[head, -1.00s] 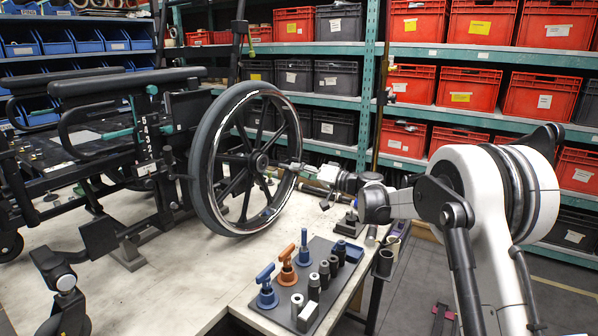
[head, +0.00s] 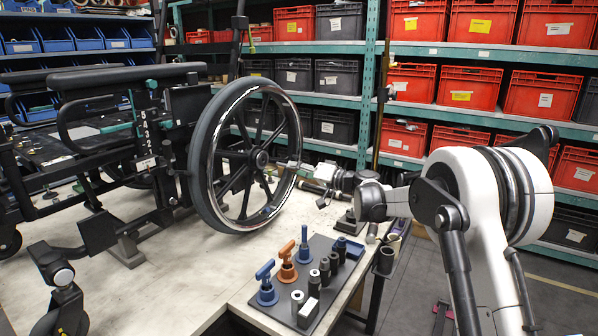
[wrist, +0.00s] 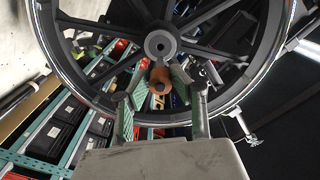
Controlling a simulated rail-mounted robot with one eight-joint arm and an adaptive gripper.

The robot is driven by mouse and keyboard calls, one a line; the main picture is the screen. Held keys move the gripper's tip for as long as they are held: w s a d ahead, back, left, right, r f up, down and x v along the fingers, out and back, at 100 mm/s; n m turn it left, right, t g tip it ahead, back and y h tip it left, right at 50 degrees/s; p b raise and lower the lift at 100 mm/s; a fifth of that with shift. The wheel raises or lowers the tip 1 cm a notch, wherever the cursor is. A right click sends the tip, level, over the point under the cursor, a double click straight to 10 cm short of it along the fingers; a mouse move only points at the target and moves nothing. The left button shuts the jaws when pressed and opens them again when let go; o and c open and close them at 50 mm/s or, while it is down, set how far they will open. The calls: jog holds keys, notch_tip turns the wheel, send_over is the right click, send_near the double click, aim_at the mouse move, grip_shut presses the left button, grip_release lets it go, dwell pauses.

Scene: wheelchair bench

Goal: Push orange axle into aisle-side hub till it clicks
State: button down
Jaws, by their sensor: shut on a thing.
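The aisle-side wheel's hub (head: 261,160) is at the centre of the large black-spoked wheel on the wheelchair. In the wrist view the hub (wrist: 160,45) shows as a grey disc with a dark central hole. My gripper (wrist: 160,84) is shut on the orange axle (wrist: 158,78), whose round end shows between the green-padded fingers. The axle appears just below the hub hole in that picture; whether it touches the hub cannot be told. In the head view my gripper (head: 305,169) is on the right side of the wheel, and the held axle is too small to make out.
A dark tray (head: 331,292) on the bench holds blue-handled pieces (head: 266,284), an orange-handled piece (head: 287,266) and several grey cylinders. Wheel spokes and rim (head: 207,190) surround the hub. Shelves with red bins (head: 467,88) stand behind. Bare bench lies left of the tray.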

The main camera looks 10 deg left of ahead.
aim_at(284, 166)
jog(key=shift+x, duration=2.25)
jog(key=shift+b, duration=0.6)
jog(key=x, duration=0.6)
jog(key=shift+a, duration=0.2)
dwell(2.5)
jog(key=c, duration=1.4)
grip_release()
jog(key=shift+w, duration=0.15)
jog(key=shift+c, duration=0.2)
jog(key=v, duration=1.2)
